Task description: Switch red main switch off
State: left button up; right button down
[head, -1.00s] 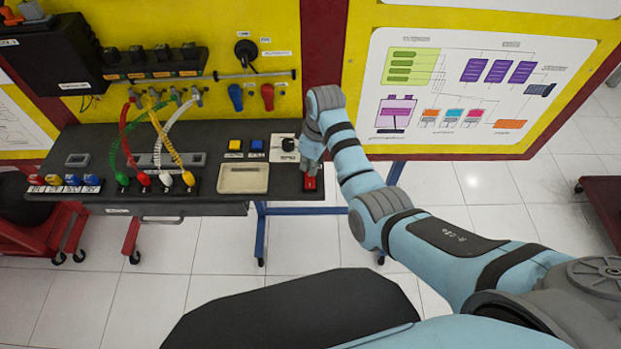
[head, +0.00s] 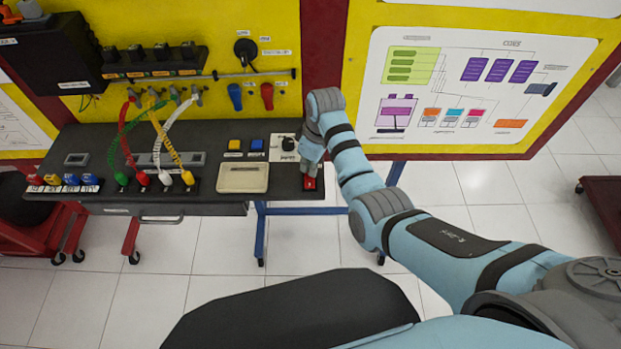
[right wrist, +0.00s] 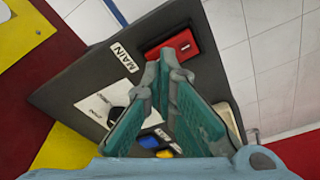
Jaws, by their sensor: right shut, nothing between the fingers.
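The red main switch (head: 310,184) sits at the right front corner of the dark bench top, partly hidden by my right gripper in the head view. In the right wrist view the red switch (right wrist: 178,44) lies in a black frame, with a white dash on its face and a "MAIN" label beside it. My right gripper (head: 311,170) points down at it. In the right wrist view its fingertips (right wrist: 165,65) are together, empty, at the near edge of the switch. I cannot tell whether they touch it or which way the rocker is tilted. My left gripper is out of view.
A black rotary knob (head: 288,144) on a white plate and blue and yellow buttons (head: 246,144) stand left of the gripper. A beige tray (head: 243,178) and plugged cables (head: 155,140) are further left. A yellow panel (head: 270,40) rises behind.

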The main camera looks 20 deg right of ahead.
jog(key=shift+s+f+b, duration=0.1)
jog(key=shift+f+b, duration=0.2)
jog(key=shift+f, duration=0.3)
notch_tip(320, 180, up, 2)
jog(key=p, duration=0.2)
jog(key=shift+r+p, duration=0.15)
jog(key=shift+p, duration=0.15)
jog(key=shift+r, duration=2.35)
jog(key=shift+f, duration=0.1)
